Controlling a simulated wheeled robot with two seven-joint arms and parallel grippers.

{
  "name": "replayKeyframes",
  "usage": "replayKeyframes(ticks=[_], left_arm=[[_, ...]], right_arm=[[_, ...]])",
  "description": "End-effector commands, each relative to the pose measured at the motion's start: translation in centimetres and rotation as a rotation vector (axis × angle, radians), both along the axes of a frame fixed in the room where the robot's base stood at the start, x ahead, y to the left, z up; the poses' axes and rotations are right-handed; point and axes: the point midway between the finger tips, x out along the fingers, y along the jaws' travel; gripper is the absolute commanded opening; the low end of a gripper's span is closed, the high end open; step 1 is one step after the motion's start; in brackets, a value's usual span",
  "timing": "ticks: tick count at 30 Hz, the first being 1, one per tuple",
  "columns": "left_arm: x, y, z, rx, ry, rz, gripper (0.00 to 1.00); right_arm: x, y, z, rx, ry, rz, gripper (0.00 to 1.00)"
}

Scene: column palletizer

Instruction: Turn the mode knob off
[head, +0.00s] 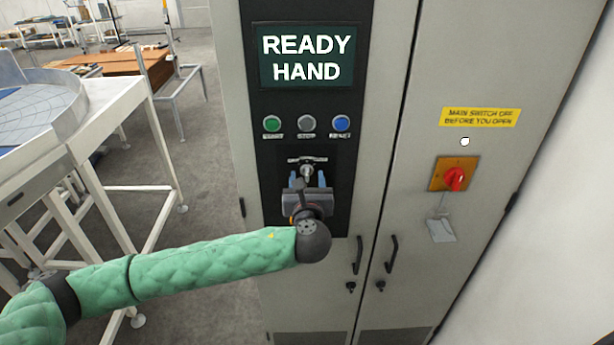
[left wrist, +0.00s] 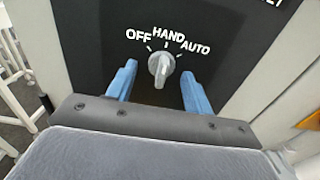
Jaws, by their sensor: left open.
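The mode knob (left wrist: 161,66) is a light grey rotary knob on a black panel, with OFF, HAND and AUTO labels above it in the left wrist view. Its pointer is up near the HAND mark, and the display (head: 307,56) in the head view reads READY HAND. The knob also shows in the head view (head: 307,171), just beyond my gripper. My left gripper (head: 307,180) is open, and its blue fingers (left wrist: 158,88) stand on either side of the knob, apart from it. My right gripper is not in view.
Green, grey and blue buttons (head: 307,123) sit above the knob. A red main switch (head: 455,178) on a yellow plate is on the right cabinet door, under a yellow warning label (head: 480,117). Door handles (head: 391,254) are below. A white-framed table (head: 95,110) stands at left.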

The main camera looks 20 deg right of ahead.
Motion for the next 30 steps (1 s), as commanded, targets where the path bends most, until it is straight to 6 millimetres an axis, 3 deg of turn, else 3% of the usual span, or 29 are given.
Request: replayKeyframes(ticks=[7, 12, 14, 22, 30], left_arm=[[0.0, 0.0, -0.1, 0.0, 0.0, 0.0, 0.49], [0.0, 0.0, 0.0, 0.0, 0.0, 0.0, 0.16], [0.0, 0.0, 0.0, 0.0, 0.0, 0.0, 0.07], [0.0, 0.0, -0.2, -0.025, 0.008, 0.001, 0.07], [0.0, -0.1, -0.5, -0.14, 0.041, 0.001, 0.07]], right_arm=[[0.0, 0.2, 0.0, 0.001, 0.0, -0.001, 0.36], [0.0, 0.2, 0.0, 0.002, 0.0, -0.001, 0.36], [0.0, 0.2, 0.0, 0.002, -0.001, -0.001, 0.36], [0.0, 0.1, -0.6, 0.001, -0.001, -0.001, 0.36], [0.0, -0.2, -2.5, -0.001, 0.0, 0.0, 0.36]])
